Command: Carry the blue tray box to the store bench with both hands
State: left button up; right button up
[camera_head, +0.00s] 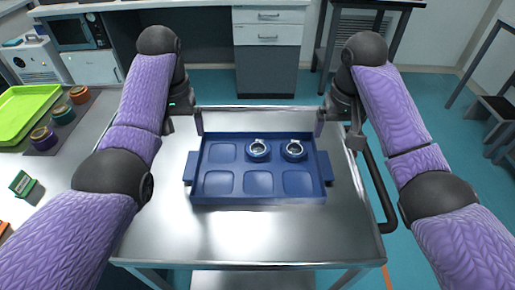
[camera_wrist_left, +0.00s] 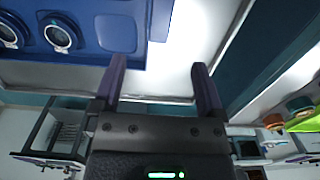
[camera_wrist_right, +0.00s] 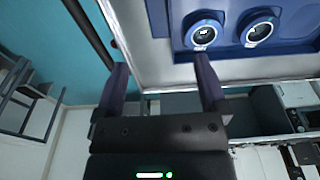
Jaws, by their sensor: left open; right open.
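The blue tray box (camera_head: 258,198) lies flat on a metal cart top, with a handle tab on each side. Two blue ring-shaped parts with silvery centres, a middle one (camera_head: 258,150) and a right one (camera_head: 293,150), sit in its back row; the other compartments look empty. My left gripper (camera_wrist_left: 158,68) is open and empty by the tray's far left corner, just beyond the left handle (camera_wrist_left: 159,20). My right gripper (camera_wrist_right: 162,65) is open and empty by the far right corner, just beyond the right handle (camera_wrist_right: 157,18). Neither visibly touches the tray.
The metal cart (camera_head: 250,235) has bare top in front of the tray and a dark rail (camera_head: 377,190) at right. A left bench holds a green tray (camera_head: 25,112) and several coloured round parts. A drawer cabinet (camera_head: 268,60) stands behind; teal floor is open at right.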

aim_at(192, 164)
pick_arm(q)
jog(key=f, duration=0.9)
jog(key=shift+s+f, duration=0.25)
jog(key=shift+f, duration=0.15)
pick_arm(e)
jog(key=f, duration=0.9)
jog(key=shift+w+f, duration=0.3)
jog(key=shift+f, duration=0.1)
pick_arm(q)
grip_shut()
pick_arm(e)
grip_shut()
